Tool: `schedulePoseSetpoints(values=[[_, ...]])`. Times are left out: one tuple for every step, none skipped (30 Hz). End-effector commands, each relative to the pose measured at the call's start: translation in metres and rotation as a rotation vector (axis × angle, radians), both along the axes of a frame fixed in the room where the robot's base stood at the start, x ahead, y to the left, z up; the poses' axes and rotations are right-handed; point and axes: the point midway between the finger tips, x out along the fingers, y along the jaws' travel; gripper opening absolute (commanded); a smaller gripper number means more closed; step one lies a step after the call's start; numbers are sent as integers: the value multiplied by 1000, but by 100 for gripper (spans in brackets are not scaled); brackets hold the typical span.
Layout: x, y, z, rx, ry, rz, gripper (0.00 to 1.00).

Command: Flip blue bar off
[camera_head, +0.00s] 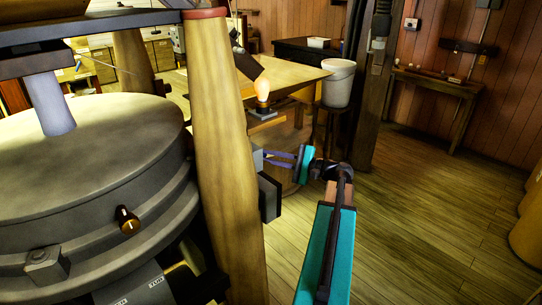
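My gripper (270,157), on the teal arm, reaches left toward the right side of the thick wooden post. Its slim bluish-purple fingers end close beside a small pale grey-blue block (258,158) at the post's edge. I cannot tell whether they touch it, or whether they are apart or closed. A dark grey box (270,197) sits on the post just below. I cannot clearly make out the blue bar; it may be the pale block or be hidden by the fingers or post. A glowing bulb (262,89) stands on a small bracket above.
A wooden table (290,75) and a white bucket (338,83) stand beyond. The plank floor (440,220) on the right is clear.

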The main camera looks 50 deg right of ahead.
Motion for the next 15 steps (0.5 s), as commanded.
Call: schedulePoseSetpoints(values=[[0,1,-1,10,-1,0,0],[0,1,-1,14,-1,1,0],[0,1,-1,19,-2,1,0],[0,1,-1,20,-2,0,0],[0,1,-1,22,-1,0,0],[0,1,-1,23,-2,0,0],[0,1,-1,23,-2,1,0],[0,1,-1,23,-2,1,0],[0,1,-1,23,-2,1,0],[0,1,-1,23,-2,1,0],[0,1,-1,22,-3,1,0],[0,1,-1,22,-2,1,0],[0,1,-1,22,-2,1,0],[0,1,-1,22,-2,1,0],[0,1,-1,22,-2,1,15]])
